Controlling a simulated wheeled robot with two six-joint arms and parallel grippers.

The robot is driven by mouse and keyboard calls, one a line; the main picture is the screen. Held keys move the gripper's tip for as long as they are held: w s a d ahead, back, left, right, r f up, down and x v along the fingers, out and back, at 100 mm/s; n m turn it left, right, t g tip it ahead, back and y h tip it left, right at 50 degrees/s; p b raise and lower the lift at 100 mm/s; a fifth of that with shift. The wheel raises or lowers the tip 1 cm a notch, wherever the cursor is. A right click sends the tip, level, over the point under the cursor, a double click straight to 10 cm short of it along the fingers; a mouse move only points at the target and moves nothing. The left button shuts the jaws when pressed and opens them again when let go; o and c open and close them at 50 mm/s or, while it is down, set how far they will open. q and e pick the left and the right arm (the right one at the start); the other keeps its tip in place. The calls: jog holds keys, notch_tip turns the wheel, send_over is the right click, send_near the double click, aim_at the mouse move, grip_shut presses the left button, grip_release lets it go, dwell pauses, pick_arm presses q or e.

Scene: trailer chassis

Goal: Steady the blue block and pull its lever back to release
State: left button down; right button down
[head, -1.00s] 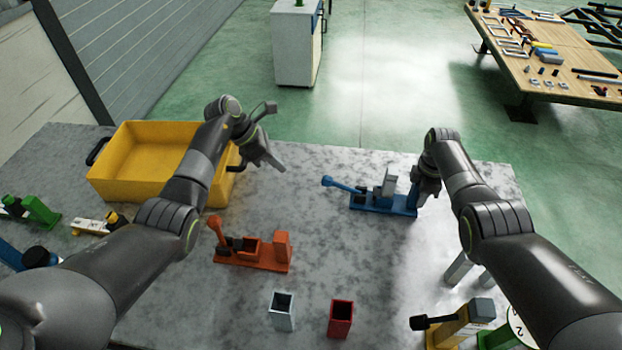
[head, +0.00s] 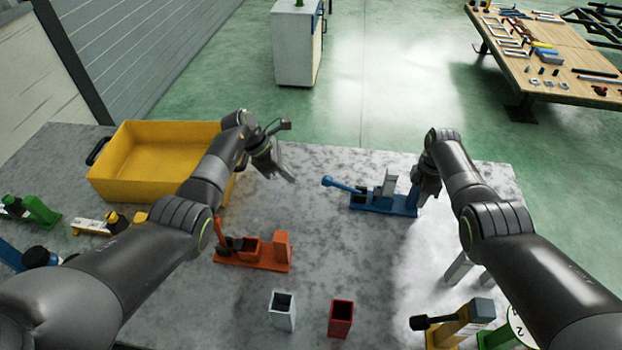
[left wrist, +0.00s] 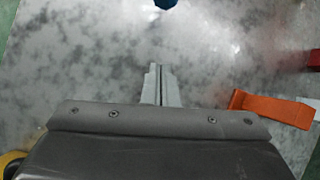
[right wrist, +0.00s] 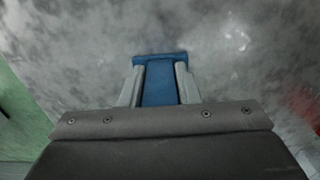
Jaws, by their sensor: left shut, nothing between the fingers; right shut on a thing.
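The blue block (head: 393,205) sits on the grey table right of centre, with a grey upright piece (head: 389,184) on it. Its blue lever (head: 342,185) points left and lies low, ending in a round knob. My right gripper (head: 417,205) is shut on the block's right end; the right wrist view shows the blue part (right wrist: 160,85) between both fingers. My left gripper (head: 291,179) is shut and empty above the table, left of the lever and apart from it. In the left wrist view the fingers (left wrist: 160,72) are together, and the blue knob (left wrist: 165,3) shows at the top edge.
An orange lever block (head: 255,250) stands nearer, left of centre. A yellow bin (head: 112,186) is behind my left arm. A white holder (head: 282,313) and a red holder (head: 341,318) stand in front. A yellow lever block (head: 462,325) is at lower right. The table between left gripper and lever is clear.

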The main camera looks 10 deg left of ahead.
aim_at(323, 181)
pick_arm(q)
jog(key=x, duration=0.5)
jog(key=shift+w+d+r, duration=0.2)
jog(key=shift+d, duration=0.4)
jog(key=shift+w+d+r, duration=0.15)
jog(key=shift+d+r, duration=0.1)
jog(key=shift+d, duration=0.35)
jog(key=shift+w+d+r, duration=0.2)
jog(key=shift+d, duration=0.45)
jog(key=shift+r, duration=0.15)
jog(key=shift+d+r, duration=0.2)
jog(key=shift+r, duration=0.1)
jog(key=shift+d+r, duration=0.2)
jog(key=shift+r, duration=0.15)
jog(key=shift+d+r, duration=0.25)
jog(key=shift+r, duration=0.25)
jog(key=shift+s+d+r, duration=0.1)
jog(key=shift+d+r, duration=0.45)
jog(key=shift+r, duration=0.2)
jog(key=shift+d+r, duration=0.55)
jog(key=shift+r, duration=0.15)
